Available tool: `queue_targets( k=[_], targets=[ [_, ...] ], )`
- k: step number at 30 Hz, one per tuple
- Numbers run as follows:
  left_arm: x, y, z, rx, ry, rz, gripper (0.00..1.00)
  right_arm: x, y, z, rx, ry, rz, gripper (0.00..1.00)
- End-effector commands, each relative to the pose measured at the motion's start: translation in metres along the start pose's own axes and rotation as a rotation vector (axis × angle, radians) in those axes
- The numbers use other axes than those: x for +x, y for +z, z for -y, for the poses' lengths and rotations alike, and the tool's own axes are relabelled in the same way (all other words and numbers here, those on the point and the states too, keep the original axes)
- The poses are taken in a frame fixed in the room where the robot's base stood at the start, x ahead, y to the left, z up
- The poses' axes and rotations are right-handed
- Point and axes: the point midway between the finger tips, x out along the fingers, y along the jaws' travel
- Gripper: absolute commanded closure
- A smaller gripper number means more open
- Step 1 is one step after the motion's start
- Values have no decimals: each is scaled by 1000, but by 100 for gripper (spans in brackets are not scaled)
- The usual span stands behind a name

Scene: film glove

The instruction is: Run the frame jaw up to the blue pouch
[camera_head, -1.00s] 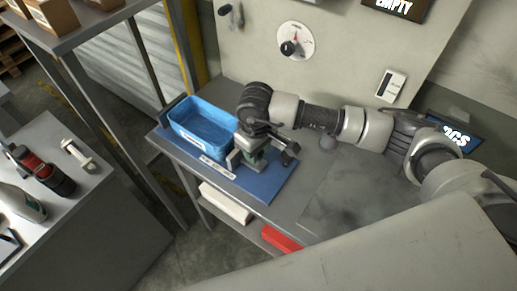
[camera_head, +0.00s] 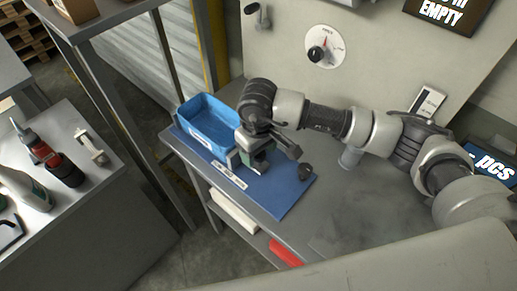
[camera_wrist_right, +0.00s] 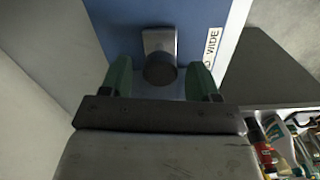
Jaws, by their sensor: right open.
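My right gripper (camera_head: 252,164) hangs over the blue mat (camera_head: 285,198) beside the blue bin. In the right wrist view its two green fingertips (camera_wrist_right: 161,82) stand apart. Between them is a grey metal piece with a dark round knob (camera_wrist_right: 160,68), probably the frame jaw; I cannot tell whether the fingers touch it. I cannot pick out a blue pouch; the gripper and arm hide part of the mat. My left gripper is not in view.
The open blue bin (camera_head: 212,143) stands left of my right gripper. A small dark part (camera_head: 306,172) is at the mat's right side. A grey back panel with a dial (camera_head: 325,47) rises behind. The bench right of the mat is mostly bare.

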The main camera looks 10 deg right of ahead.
Motion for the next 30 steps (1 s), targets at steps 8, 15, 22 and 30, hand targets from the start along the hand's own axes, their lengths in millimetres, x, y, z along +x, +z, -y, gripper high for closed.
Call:
queue_targets(
  k=[8,15,22,30],
  targets=[
    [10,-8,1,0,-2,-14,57,-26,-1,0,-1,1,-6,39],
    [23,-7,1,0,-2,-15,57,-75,-1,0,-1,1,-6,39],
    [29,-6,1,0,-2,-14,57,-104,0,0,0,1,-2,39],
    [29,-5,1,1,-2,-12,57,-108,0,0,0,0,0,39]
  ],
)
